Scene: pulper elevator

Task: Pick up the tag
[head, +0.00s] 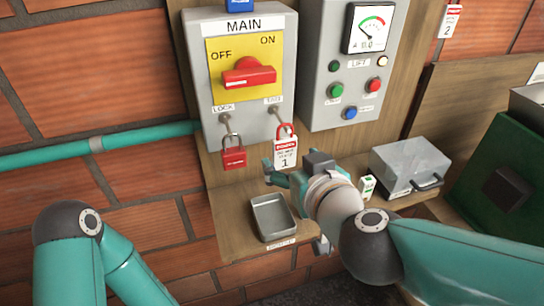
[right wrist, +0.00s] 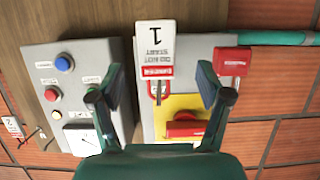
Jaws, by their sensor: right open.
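My left gripper is out of view; only left arm links show.
A red padlock (head: 233,157) hangs left of the tag. The MAIN box (head: 283,50) and the button panel (head: 318,105) are behind. A grey tray (head: 272,217) and a lidded metal box (head: 410,166) sit below. Another tag (head: 449,21) hangs upper right.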

